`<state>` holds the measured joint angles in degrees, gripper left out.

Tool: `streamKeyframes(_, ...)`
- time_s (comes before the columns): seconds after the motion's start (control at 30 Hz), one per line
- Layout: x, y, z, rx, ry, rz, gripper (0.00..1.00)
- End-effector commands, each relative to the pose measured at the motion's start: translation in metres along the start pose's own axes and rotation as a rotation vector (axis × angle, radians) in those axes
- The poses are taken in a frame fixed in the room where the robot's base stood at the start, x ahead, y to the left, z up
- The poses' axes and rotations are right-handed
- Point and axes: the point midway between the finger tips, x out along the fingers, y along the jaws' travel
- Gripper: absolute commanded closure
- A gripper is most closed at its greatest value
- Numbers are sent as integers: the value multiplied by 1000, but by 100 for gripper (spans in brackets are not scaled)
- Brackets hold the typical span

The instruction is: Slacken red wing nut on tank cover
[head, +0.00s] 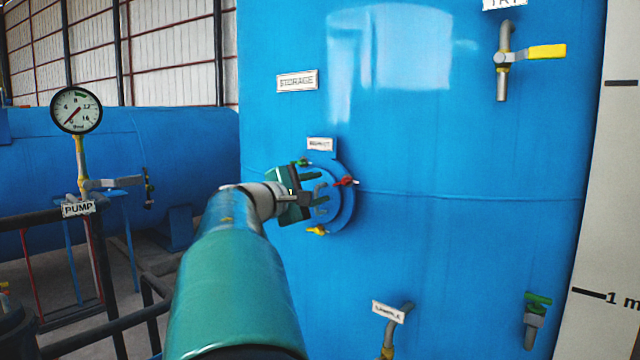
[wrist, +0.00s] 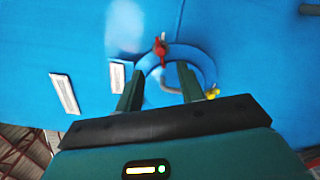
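The red wing nut (head: 345,181) sits at the right edge of the round blue tank cover (head: 341,212) on the big blue tank. In the wrist view the red wing nut (wrist: 160,52) shows at the cover's rim, beyond and between my finger tips. My gripper (head: 318,188) is in front of the cover, to the left of the red nut in the head view. Its two green fingers are apart with nothing between them; it also shows in the wrist view (wrist: 160,78). A grey handle (wrist: 172,86) shows on the cover, partly hidden by my gripper.
A green wing nut (head: 302,162) and a yellow one (head: 317,230) sit on the same cover. A sample tap (head: 396,330), a green-handled valve (head: 535,320) and a yellow-handled valve (head: 520,56) stick out from the tank. A gauge (head: 76,110) and railing stand at left.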

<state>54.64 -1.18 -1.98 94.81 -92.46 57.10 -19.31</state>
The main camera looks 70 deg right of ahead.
Motion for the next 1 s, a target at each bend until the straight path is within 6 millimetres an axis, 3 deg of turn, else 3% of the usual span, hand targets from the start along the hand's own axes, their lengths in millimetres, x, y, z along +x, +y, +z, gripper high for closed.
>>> streamKeyframes(0.2, 44, -1, 0, 0, -1, -2, 62)
streamKeyframes(0.4, 76, 0, -2, 0, 2, 0, 62)
streamKeyframes(0.6, 90, 0, -2, 0, 4, 1, 62)
streamKeyframes(0.83, 90, 1, -2, 1, 5, 1, 62)
streamKeyframes(0.87, 90, 1, -2, 1, 5, 1, 64)
streamKeyframes(1.0, 90, 1, -2, 1, 5, 1, 91)
